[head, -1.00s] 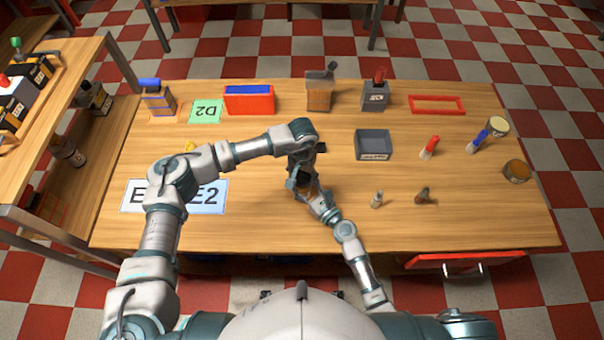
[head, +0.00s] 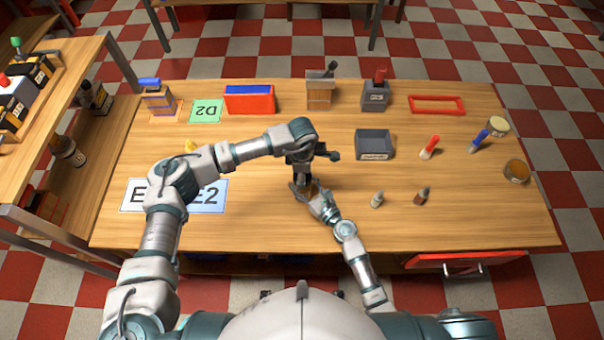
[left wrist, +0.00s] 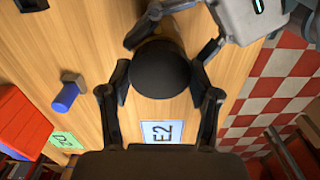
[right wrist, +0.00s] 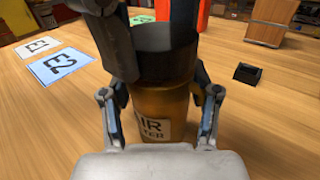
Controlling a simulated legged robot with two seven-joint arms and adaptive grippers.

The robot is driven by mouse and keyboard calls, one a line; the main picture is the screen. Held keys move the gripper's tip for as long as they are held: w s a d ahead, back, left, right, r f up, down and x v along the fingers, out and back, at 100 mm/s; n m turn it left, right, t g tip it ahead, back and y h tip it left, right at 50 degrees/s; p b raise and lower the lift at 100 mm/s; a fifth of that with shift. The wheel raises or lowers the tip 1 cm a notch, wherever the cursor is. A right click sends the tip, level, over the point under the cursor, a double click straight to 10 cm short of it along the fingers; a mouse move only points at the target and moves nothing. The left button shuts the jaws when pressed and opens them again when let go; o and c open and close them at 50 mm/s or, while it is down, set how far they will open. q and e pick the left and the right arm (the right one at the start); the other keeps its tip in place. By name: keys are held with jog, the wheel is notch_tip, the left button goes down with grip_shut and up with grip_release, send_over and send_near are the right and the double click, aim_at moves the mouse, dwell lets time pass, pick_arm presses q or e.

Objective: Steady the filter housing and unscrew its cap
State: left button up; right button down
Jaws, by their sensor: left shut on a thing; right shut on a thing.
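The filter housing is an amber jar with a partly covered label; it stands upright in the right wrist view (right wrist: 160,100). Its black cap (right wrist: 165,52) sits on top, and shows from above as a dark disc in the left wrist view (left wrist: 160,68). My left gripper (head: 303,158) comes from above and is shut on the cap, a finger on each side (left wrist: 160,90). My right gripper (head: 306,189) is shut around the amber body below the cap, a finger on each side (right wrist: 160,105). In the head view the arms hide most of the housing. Its base is hidden.
A grey tray (head: 373,134) lies right of the grippers. The E2 sheet (head: 212,194) lies to the left. Bins and boxes line the back edge. A red drawer (head: 465,262) shows at the front.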

pick_arm(q)
jog(key=n, duration=1)
jog(key=shift+n, duration=0.4)
jog(key=n, duration=0.5)
pick_arm(e)
jog(key=shift+a, duration=0.1)
pick_arm(q)
jog(key=n, duration=0.5)
jog(key=shift+w+n, duration=0.1)
jog(key=shift+n, duration=0.2)
jog(key=shift+d+r, duration=0.1)
jog(key=shift+r, duration=0.05)
jog(key=shift+r, duration=0.1)
jog(key=shift+r, duration=0.95)
